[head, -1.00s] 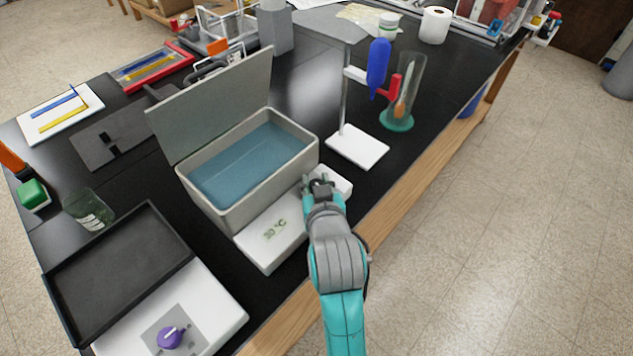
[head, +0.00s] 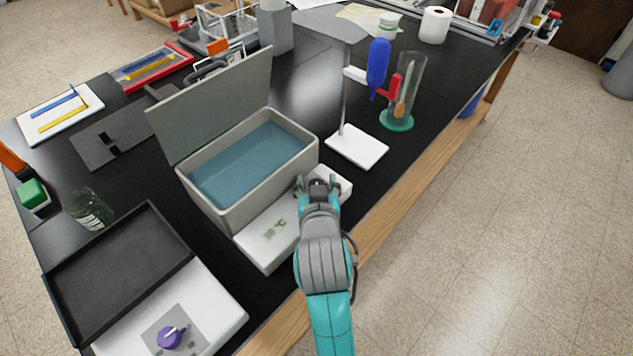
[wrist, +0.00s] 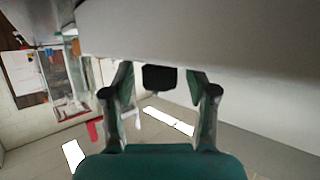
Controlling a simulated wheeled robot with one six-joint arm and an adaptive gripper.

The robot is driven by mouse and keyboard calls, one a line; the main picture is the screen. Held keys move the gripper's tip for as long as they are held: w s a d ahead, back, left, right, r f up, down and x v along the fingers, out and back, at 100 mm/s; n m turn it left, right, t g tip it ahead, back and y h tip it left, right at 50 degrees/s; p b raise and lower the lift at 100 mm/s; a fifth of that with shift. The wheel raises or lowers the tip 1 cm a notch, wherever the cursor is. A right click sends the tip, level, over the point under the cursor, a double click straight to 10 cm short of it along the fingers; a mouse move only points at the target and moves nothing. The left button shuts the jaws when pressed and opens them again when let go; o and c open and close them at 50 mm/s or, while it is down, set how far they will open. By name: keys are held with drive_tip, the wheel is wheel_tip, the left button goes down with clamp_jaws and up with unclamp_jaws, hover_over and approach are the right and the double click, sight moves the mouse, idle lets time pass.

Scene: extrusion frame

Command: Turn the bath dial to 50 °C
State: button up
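The water bath (head: 228,211) is a grey open box of blue water with its lid raised behind it. A white control panel (head: 265,250) projects from its front. Its green display (head: 275,229) is too blurred to read now. My gripper (head: 318,184) is at the panel's right part, at its front side. In the wrist view, the dark bath dial (wrist: 160,78) sits between the two fingers of my gripper (wrist: 160,92). Gaps show on both sides of the dial, so the fingers are open around it. The dial's pointer mark cannot be made out.
A white device with a purple knob (head: 170,337) and a black lid stands at the front left. A stand with a white base (head: 357,147) and a glass cylinder (head: 411,80) are behind and right of my gripper. A glass beaker (head: 88,208) is at left.

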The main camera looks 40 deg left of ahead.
drive_tip(key=v, duration=1.2)
idle(0.5)
drive_tip(key=s+d+f+m+t+h, duration=0.1)
drive_tip(key=d+f+m+h, duration=0.1)
drive_tip(key=d+f, duration=0.7)
drive_tip(key=s+d+f+m+t+h, duration=0.15)
drive_tip(key=d+f, duration=0.35)
drive_tip(key=d, duration=0.8)
drive_tip(key=s+d+m+t+h, duration=0.2)
drive_tip(key=s+d+m+h, duration=0.2)
drive_tip(key=s+d, duration=1.1)
drive_tip(key=s+h, duration=0.1)
drive_tip(key=s, duration=0.3)
drive_tip(key=shift+s+d+r+m, duration=0.35)
drive_tip(key=shift+d+r, duration=0.05)
